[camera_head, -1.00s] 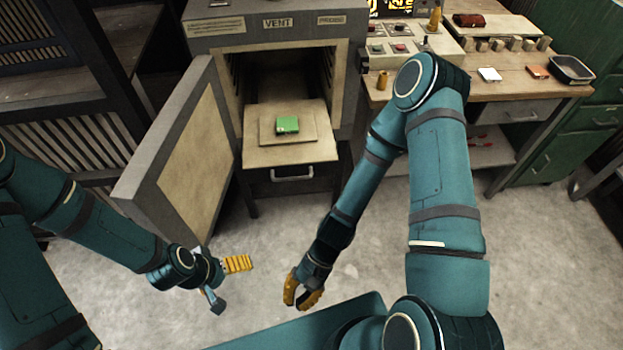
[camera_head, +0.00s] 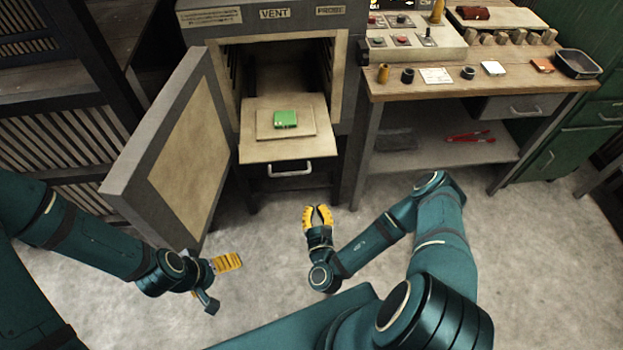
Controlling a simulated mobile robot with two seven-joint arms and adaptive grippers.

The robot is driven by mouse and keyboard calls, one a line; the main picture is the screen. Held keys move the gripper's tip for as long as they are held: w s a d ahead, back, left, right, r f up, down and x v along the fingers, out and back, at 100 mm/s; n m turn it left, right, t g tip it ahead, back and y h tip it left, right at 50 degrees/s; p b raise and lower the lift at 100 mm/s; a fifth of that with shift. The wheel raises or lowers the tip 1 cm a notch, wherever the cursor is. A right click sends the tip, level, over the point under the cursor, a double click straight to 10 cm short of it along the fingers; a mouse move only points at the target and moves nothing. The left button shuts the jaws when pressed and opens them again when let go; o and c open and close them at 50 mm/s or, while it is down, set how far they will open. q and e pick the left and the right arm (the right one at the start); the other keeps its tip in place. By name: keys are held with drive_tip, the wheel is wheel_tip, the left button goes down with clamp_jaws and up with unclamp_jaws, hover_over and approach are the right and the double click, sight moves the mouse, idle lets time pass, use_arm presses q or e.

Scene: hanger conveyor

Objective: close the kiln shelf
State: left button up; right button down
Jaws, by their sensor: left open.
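The kiln shelf (camera_head: 247,150) is a pale flat slab sticking out of the kiln's (camera_head: 226,75) open front. A smaller tile (camera_head: 307,120) lies on it, with a green block (camera_head: 285,119) on top. A metal handle (camera_head: 290,171) shows just below the shelf's front edge. My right gripper (camera_head: 318,210) is in front of and below the handle, apart from it, with its yellow fingers pointing toward the kiln. I cannot tell how far its fingers are parted. My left gripper (camera_head: 224,282) is open and empty, low in front of the kiln door.
The kiln door (camera_head: 192,150) stands swung open at the left. A workbench (camera_head: 400,88) with controls, small cups, cards and a dark tray (camera_head: 578,64) is at the right. Red tongs (camera_head: 470,138) lie on its lower shelf. The floor before the kiln is clear.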

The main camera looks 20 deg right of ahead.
drive_tip(key=b+x, duration=0.2)
drive_tip(key=x, duration=1.1)
drive_tip(key=shift+w+b, duration=0.3)
drive_tip(key=shift+w, duration=0.05)
drive_tip(key=shift+d, duration=0.1)
